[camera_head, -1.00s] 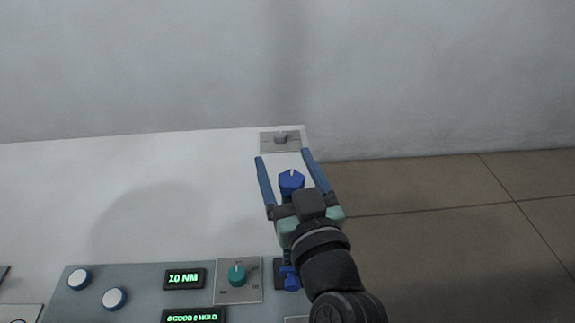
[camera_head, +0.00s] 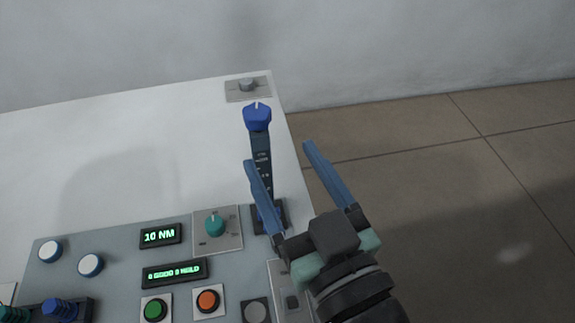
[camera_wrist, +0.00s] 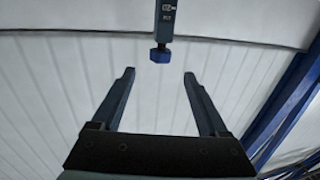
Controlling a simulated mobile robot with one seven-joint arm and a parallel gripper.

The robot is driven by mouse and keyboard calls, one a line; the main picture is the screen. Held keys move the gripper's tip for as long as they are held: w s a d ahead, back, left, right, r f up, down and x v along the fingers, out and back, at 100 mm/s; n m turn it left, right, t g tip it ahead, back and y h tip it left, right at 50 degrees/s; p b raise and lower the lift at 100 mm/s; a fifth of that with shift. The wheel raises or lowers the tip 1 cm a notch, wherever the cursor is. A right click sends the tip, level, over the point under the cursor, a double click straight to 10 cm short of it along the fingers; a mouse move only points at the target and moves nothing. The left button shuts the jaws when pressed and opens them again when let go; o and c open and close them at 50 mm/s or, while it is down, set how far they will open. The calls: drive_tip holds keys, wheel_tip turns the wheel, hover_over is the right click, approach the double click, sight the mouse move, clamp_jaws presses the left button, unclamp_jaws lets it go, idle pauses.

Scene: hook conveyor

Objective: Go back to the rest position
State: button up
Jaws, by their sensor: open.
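My gripper (camera_head: 283,157) is open and empty, its two blue fingers spread apart. In the head view it is at the right side of the control panel, over the table's right edge. A lever with a blue knob (camera_head: 257,117) stands up from the panel, just left of my gripper. My left finger covers part of its lower shaft. In the wrist view the blue knob (camera_wrist: 161,55) is beyond the fingertips, apart from both fingers.
The grey panel (camera_head: 115,255) carries a teal dial (camera_head: 214,224), a green button (camera_head: 155,309), an orange button (camera_head: 208,300) and lit displays. A small grey knob (camera_head: 247,85) sits at the white table's far corner. Open tiled floor (camera_head: 430,190) lies to the right.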

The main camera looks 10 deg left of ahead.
idle(0.4)
drive_tip(key=w+d+r+m+t+h+p, duration=0.2)
drive_tip(key=w+r+t+p, duration=0.1)
drive_tip(key=r, duration=0.8)
drive_tip(key=w+d+r+m+t+h+p, duration=0.1)
drive_tip(key=w+r+t+h+p, duration=0.25)
drive_tip(key=r, duration=0.85)
drive_tip(key=s+d+r+m+t+h+p, duration=0.1)
drive_tip(key=s+r+m+t+h, duration=0.1)
drive_tip(key=r, duration=0.7)
drive_tip(key=s+r+m+t+h+p, duration=0.1)
drive_tip(key=s+r+t+h, duration=0.1)
drive_tip(key=r, duration=0.7)
drive_tip(key=shift+s+d+r+m+t, duration=0.35)
drive_tip(key=shift+s+t, duration=0.35)
drive_tip(key=shift+t, duration=0.25)
drive_tip(key=shift+f+h, duration=0.1)
drive_tip(key=shift+h, duration=0.15)
